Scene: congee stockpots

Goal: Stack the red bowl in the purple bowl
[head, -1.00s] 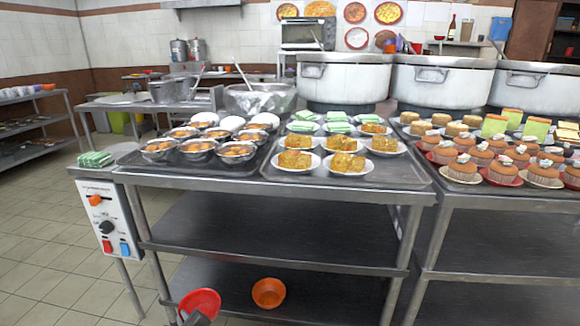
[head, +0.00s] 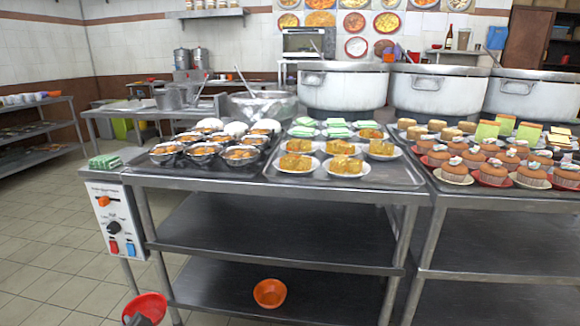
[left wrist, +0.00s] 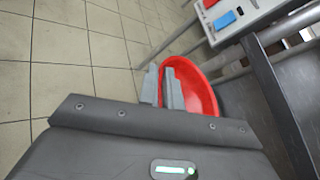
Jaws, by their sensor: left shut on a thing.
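The red bowl (head: 150,305) is at the bottom left of the head view, in front of the table's left leg. My left gripper (head: 138,320) is partly cut off by the bottom edge there. In the left wrist view, its two grey fingers (left wrist: 162,85) are shut on the rim of the red bowl (left wrist: 201,95), which is tilted with its inside partly showing. I see no purple bowl in either view. My right gripper is not in view.
An orange bowl (head: 270,293) sits on the table's bottom shelf (head: 340,300). A control box with knobs (head: 115,222) hangs at the table's left end, close to the held bowl. Food trays fill the tabletop. The tiled floor (head: 45,250) at left is clear.

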